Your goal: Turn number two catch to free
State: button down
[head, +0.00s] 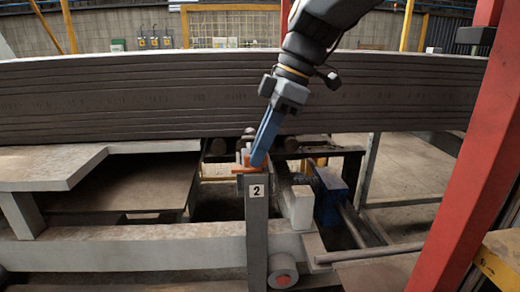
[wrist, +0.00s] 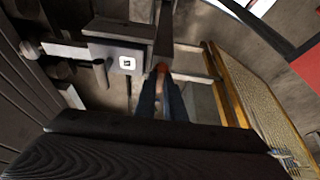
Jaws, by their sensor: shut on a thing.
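The number two catch (head: 243,170) is a small orange lever at the top of a grey post, above a white plate marked 2 (head: 257,191). In the wrist view the catch (wrist: 162,69) shows as a bit of orange at the fingertips. My gripper (head: 256,162) reaches down from above with its long blue fingers tilted, tips at the catch. The fingers (wrist: 161,93) are close together and shut on the catch; they hide part of it. I cannot tell the lever's exact setting.
A long dark layered beam (head: 130,97) runs across behind the post, close to my arm. A red column (head: 465,165) stands at the right. A grey ledge (head: 50,168) is at the left, and a blue part (head: 329,196) sits right of the post.

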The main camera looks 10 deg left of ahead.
jog(key=c, duration=1.8)
grip_release()
jog(key=shift+c, duration=0.2)
jog(key=shift+r, duration=0.1)
jog(key=v, duration=0.7)
jog(key=shift+r+b, duration=0.25)
jog(key=shift+b, duration=0.2)
jog(key=shift+d, duration=0.15)
